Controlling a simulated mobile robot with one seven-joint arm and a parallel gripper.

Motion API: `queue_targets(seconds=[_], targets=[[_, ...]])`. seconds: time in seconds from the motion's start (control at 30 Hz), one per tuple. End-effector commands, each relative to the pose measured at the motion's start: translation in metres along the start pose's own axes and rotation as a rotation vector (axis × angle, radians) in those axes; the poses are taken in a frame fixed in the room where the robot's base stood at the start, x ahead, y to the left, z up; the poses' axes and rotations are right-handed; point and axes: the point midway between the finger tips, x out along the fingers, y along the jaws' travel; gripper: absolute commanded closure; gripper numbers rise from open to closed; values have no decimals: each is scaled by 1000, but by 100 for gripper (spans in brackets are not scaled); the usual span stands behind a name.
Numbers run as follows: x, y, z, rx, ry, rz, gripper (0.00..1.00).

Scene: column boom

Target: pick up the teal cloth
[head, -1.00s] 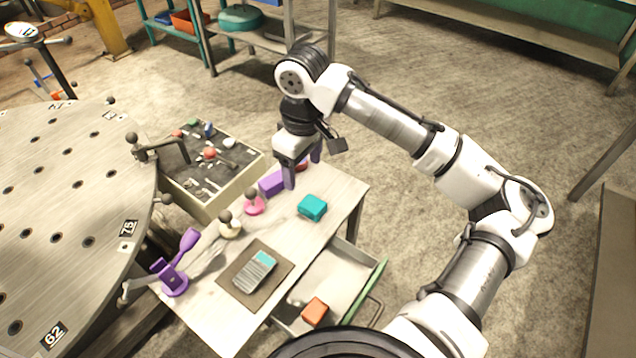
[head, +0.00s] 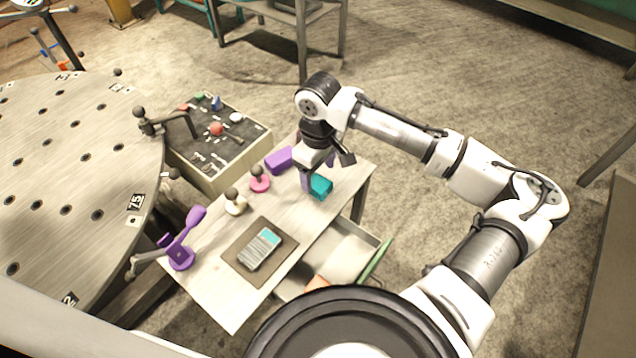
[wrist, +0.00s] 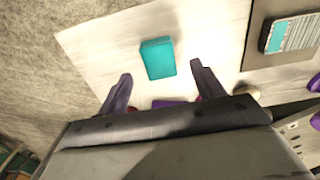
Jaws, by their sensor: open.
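The teal cloth (head: 321,187) is a small folded block lying on the light wooden table (head: 215,300), near the table's far right corner. In the wrist view the teal cloth (wrist: 158,58) lies just beyond the fingertips, between their lines. My gripper (head: 318,180) hangs above the table beside the cloth and hides part of it in the head view. In the wrist view my gripper (wrist: 158,72) has its two purple fingers spread apart with nothing between them. I cannot tell its exact height above the cloth.
A purple block (head: 279,160), a pink knobbed piece (head: 260,180) and a cream knobbed piece (head: 235,203) stand left of the cloth. A device on a brown mat (head: 283,262) lies nearer. An open drawer (head: 345,256) juts out at right. A purple stand (head: 182,250) is at left.

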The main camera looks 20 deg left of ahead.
Motion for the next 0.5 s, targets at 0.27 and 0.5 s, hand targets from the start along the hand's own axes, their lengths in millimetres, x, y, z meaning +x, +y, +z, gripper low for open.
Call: queue_targets(seconds=[0.27,0.5], targets=[[32,0,-2,1,0,0,33],[34,0,-2,1,1,0,33]])
